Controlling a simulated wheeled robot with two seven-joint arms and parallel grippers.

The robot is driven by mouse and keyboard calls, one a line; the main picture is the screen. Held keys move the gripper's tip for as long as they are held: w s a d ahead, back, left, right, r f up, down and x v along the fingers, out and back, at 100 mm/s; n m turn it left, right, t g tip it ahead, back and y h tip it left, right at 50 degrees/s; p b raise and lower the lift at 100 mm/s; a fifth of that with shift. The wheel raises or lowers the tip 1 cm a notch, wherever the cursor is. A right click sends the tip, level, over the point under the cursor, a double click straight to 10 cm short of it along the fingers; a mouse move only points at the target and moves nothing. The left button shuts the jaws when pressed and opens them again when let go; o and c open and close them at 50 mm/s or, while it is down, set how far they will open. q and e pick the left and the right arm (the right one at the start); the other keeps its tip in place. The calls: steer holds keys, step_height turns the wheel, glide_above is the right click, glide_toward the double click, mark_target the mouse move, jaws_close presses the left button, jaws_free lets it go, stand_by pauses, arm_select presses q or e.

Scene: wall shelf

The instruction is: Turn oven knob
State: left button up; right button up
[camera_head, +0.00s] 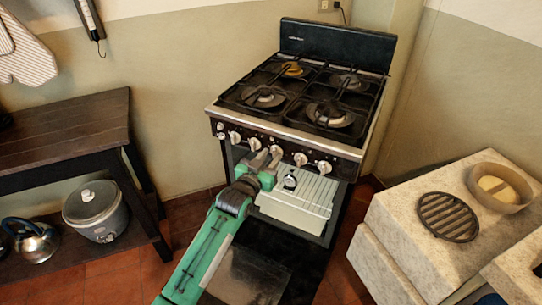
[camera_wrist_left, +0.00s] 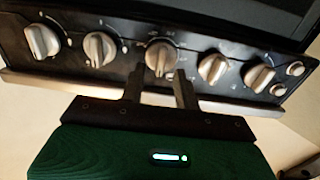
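The black stove (camera_head: 347,148) has a front panel with a row of several silver knobs. The middle knob (camera_wrist_left: 160,57) shows clearly in the wrist view, and it is beside my fingertips in the head view. My left gripper (camera_head: 268,160) is at the panel; its two fingers (camera_wrist_left: 159,80) are apart, pointing at the middle knob, with the tips near its lower edge on either side. Contact cannot be told. Nothing is held between the fingers. My right gripper is not in view.
A stone counter (camera_head: 400,225) with a round grate (camera_head: 448,217) and bowl (camera_head: 500,187) stands right. A dark table (camera_head: 65,135) stands left, a rice cooker (camera_head: 95,210) under it.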

arm_select(q)
steer(key=shift+w+d, duration=0.25)
steer(key=shift+w, duration=0.2)
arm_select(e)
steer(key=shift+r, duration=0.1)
arm_select(q)
jaws_close()
steer(key=shift+w+a+f+n+p, duration=0.15)
steer(key=shift+n+p, duration=0.5)
steer(key=shift+n, duration=1.3)
steer(key=shift+a+n+p, duration=0.1)
steer(key=shift+n+p, duration=0.6)
steer(key=shift+n, duration=1.3)
steer(key=shift+w+a+f+n+p, duration=0.15)
steer(key=shift+n+p, duration=0.5)
steer(key=shift+n, duration=1.3)
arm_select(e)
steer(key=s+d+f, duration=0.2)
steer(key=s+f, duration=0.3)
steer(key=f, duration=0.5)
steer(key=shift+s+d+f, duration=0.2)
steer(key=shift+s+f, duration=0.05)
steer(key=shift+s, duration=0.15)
arm_select(q)
steer(key=shift+s, duration=0.1)
